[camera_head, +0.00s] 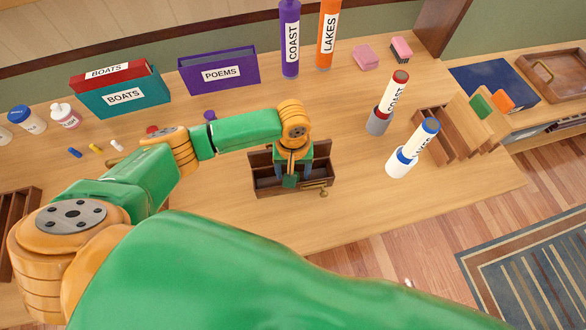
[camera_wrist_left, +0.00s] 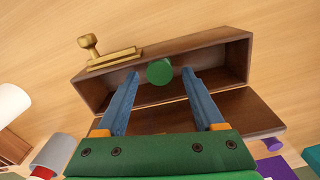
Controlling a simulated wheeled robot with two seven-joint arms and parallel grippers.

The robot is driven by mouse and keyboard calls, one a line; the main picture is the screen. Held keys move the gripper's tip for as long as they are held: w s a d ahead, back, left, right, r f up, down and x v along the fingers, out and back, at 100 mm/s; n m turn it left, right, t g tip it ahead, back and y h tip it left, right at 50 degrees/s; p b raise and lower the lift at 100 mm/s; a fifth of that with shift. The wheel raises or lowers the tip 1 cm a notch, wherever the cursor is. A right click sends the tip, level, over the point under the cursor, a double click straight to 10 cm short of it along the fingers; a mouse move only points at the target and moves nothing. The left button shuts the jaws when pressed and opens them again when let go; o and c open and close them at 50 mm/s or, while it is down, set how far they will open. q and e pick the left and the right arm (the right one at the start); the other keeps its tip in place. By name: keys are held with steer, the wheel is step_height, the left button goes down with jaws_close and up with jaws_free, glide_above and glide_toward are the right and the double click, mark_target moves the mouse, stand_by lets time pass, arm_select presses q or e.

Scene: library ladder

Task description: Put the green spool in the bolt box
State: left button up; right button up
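The dark brown wooden bolt box (camera_head: 262,184) stands on the table with its lid raised. In the left wrist view its inside (camera_wrist_left: 100,88) shows below me. The green spool (camera_wrist_left: 159,71) is between my left fingertips, with a gap on both sides, over or inside the box near its brass-fitted wall. It also shows in the head view (camera_head: 290,181). I cannot tell whether it rests on the box floor. My left gripper (camera_wrist_left: 160,75) is open, its blue fingers reaching down into the box opening. My right gripper is in neither view.
A brass latch (camera_wrist_left: 108,55) is on the box's near side. A purple spool (camera_head: 210,115) and binders (camera_head: 219,72) are behind. The table in front of the box is clear.

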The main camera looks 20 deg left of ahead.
arm_select(q)
step_height(320, 180, up, 13)
steer(key=shift+p, duration=0.35)
stand_by(0.4)
